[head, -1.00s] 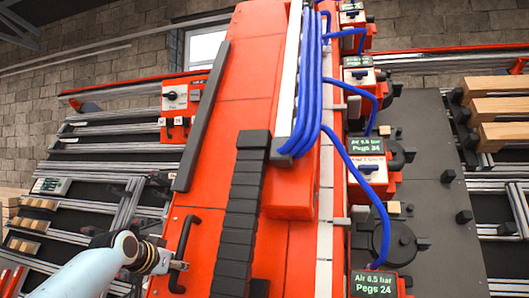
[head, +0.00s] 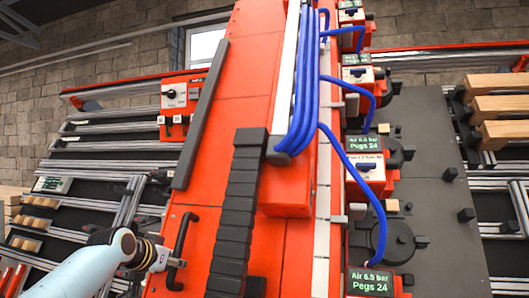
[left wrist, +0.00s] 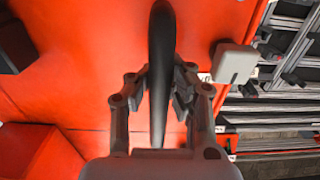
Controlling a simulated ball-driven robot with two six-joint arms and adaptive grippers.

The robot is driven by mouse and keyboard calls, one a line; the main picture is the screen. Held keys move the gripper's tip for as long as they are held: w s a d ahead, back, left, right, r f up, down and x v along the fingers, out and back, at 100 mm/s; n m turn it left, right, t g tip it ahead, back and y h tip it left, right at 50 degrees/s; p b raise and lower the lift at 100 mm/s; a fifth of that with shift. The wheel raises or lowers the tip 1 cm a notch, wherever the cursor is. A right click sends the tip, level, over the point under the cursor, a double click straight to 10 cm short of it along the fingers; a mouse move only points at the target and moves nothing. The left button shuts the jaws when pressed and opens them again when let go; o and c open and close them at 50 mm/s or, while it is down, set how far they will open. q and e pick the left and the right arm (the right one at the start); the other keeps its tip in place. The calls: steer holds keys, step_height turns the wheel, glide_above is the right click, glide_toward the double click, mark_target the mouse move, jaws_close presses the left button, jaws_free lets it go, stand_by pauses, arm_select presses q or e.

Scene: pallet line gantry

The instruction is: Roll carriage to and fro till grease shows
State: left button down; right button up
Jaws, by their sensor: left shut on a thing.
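The orange carriage (head: 225,110) is a long upright body that fills the middle of the head view. A black bar handle (head: 183,235) is fixed low on its left side. My left gripper (head: 178,264) is shut on this handle near its lower end. In the left wrist view the dark handle (left wrist: 158,55) runs between the two fingers (left wrist: 160,98), with the orange surface behind it. A pale rail strip (head: 322,215) runs along the right of the carriage; I cannot make out grease on it. My right gripper is in neither view.
A black cable chain (head: 237,205) and blue hoses (head: 302,105) run down the carriage. Green displays (head: 371,283) and dark round fittings (head: 392,240) line the right side. Roller conveyors (head: 100,185) lie at left; wooden pieces (head: 500,105) sit at right. A switch box (head: 174,93) stands behind.

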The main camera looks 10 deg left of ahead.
arm_select(q)
steer(key=shift+a+r+b, duration=0.1)
steer(key=shift+a+b, duration=0.25)
steer(key=shift+a, duration=0.4)
steer(key=shift+a, duration=0.25)
stand_by(0.4)
steer(key=shift+d+f+p, duration=0.25)
steer(key=shift+d+p, duration=0.05)
stand_by(0.5)
steer(key=shift+d, duration=0.35)
stand_by(0.4)
steer(key=c, duration=1.7)
jaws_free()
steer(key=shift+s, duration=0.1)
steer(key=o, duration=0.4)
steer(key=shift+s+a+r, duration=0.1)
steer(key=shift+s+r, duration=0.15)
steer(key=shift+s, duration=0.05)
steer(key=shift+o, duration=1.4)
steer(key=o, duration=0.3)
steer(key=shift+w, duration=0.25)
